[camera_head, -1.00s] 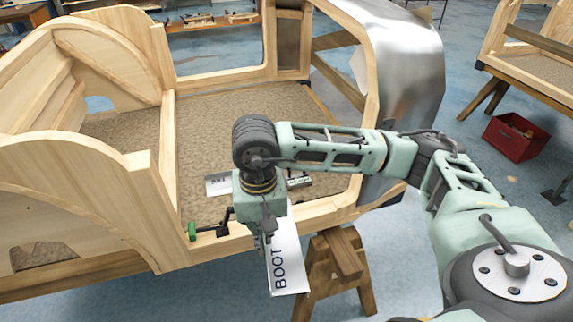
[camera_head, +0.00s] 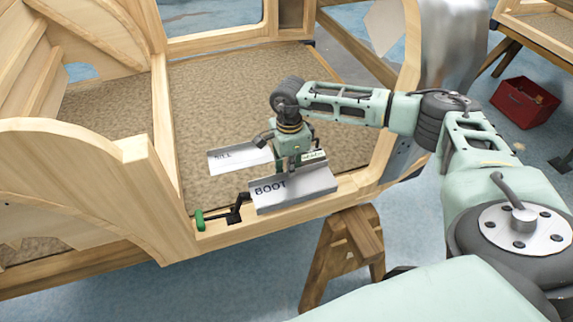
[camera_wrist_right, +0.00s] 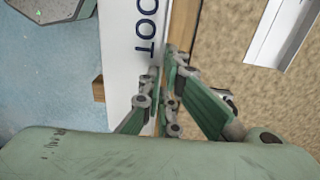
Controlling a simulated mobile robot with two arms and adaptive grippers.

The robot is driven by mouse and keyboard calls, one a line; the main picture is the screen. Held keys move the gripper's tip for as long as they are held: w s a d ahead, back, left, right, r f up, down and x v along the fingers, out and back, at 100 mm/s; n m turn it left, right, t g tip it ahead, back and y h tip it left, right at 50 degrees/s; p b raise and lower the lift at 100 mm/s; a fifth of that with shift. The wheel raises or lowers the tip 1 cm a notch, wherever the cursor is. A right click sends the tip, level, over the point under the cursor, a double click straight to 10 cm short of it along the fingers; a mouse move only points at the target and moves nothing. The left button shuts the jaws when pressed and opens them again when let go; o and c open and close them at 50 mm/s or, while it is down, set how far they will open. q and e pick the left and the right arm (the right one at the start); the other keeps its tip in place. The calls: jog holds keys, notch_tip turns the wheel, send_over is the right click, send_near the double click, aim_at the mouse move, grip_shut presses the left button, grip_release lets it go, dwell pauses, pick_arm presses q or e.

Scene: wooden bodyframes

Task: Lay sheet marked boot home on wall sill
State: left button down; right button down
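The grey-white sheet marked BOOT (camera_head: 305,197) is at the front wooden sill (camera_head: 345,193) of the near body frame. It looks roughly level along the rail, with its lettering facing up; whether it rests on the wood or hovers just above cannot be told. My right gripper (camera_head: 292,168) is above its far edge. In the right wrist view, the sheet (camera_wrist_right: 128,70) runs between the fingers of the right gripper (camera_wrist_right: 160,90), which look closed on its edge. The fingers hide part of that edge. My left gripper is not in view.
A sheet marked SILL (camera_head: 232,162) lies on the brown floor panel (camera_head: 220,105) behind. A green-handled clamp (camera_head: 212,219) sits on the rail left of the BOOT sheet. A trestle (camera_head: 342,255) stands below the frame. A red box (camera_head: 525,103) is on the floor at right.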

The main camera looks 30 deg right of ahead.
aim_at(290, 179)
jog(key=shift+s+f, duration=0.2)
jog(key=shift+s, duration=0.05)
jog(key=shift+s+f+b, duration=0.15)
jog(key=shift+s+b, duration=0.05)
jog(key=shift+b, duration=0.1)
jog(key=shift+f, duration=0.4)
jog(key=f+b, duration=0.2)
jog(key=shift+w+f, duration=0.2)
jog(key=shift+f, duration=0.2)
jog(key=shift+s+f+b, duration=0.1)
jog(key=shift+f+b, duration=0.6)
jog(key=shift+b, duration=0.05)
jog(key=shift+f, duration=0.1)
jog(key=shift+f+b, duration=0.15)
jog(key=shift+b, duration=0.25)
dwell(0.4)
